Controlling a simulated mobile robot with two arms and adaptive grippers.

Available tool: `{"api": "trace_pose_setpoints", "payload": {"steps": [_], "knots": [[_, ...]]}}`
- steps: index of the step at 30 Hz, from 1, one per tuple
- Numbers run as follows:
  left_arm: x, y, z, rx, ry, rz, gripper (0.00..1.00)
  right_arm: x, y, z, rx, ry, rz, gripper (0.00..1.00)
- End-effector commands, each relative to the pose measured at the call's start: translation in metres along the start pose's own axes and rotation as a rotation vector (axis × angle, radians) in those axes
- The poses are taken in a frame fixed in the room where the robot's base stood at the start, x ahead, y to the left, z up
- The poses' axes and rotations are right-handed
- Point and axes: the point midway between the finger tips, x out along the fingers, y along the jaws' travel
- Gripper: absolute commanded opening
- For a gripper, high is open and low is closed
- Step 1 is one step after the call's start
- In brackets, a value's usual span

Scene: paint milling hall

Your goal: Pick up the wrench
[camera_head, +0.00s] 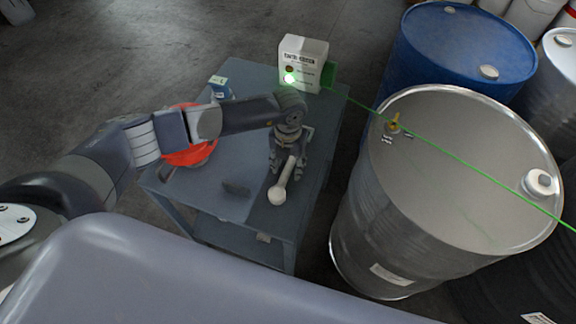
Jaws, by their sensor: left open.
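A pale metal wrench (280,190) lies on the grey table (225,207), with its rounded end towards the front edge. My left gripper (289,165) is open and points down over the wrench's farther part. Its fingers hide that end of the wrench. I cannot tell whether the fingers touch the wrench. My right gripper is not in view.
A steel drum (440,165) stands close to the table's right side, with a blue drum (465,45) behind. A white box (303,55), a small blue container (221,92) and a red-orange item (192,155) sit on the table. A green line crosses above the steel drum.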

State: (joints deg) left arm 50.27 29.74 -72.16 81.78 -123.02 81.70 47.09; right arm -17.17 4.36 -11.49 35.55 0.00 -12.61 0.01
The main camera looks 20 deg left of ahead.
Motion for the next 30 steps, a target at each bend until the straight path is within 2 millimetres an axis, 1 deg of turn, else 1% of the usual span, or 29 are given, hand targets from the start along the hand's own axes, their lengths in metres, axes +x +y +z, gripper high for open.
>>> {"api": "trace_pose_setpoints", "payload": {"steps": [3,8,9,11,12,14,25,30], "knots": [[0.0043,0.0001,0.0000,0.001,-0.001,0.000,0.44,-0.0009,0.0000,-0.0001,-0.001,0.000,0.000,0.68],[0.0043,0.0002,0.0001,0.001,-0.001,0.000,0.44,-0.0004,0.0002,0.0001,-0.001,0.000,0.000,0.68],[0.0042,0.0002,0.0001,0.001,-0.001,0.000,0.35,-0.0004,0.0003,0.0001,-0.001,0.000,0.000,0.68],[0.0041,0.0002,0.0001,0.001,-0.001,0.000,0.21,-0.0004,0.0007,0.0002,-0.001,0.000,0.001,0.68],[0.0041,0.0002,0.0001,0.001,-0.001,0.000,0.12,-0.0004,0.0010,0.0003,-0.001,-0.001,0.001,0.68],[0.0040,0.0002,0.0001,0.000,-0.001,0.000,0.00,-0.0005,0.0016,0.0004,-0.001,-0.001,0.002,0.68],[0.0024,0.0001,0.0009,0.000,-0.002,-0.001,0.00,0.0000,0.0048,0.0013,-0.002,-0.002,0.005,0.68],[-0.0055,0.0000,0.0018,0.001,-0.005,-0.001,0.00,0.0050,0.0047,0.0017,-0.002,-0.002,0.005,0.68]]}}
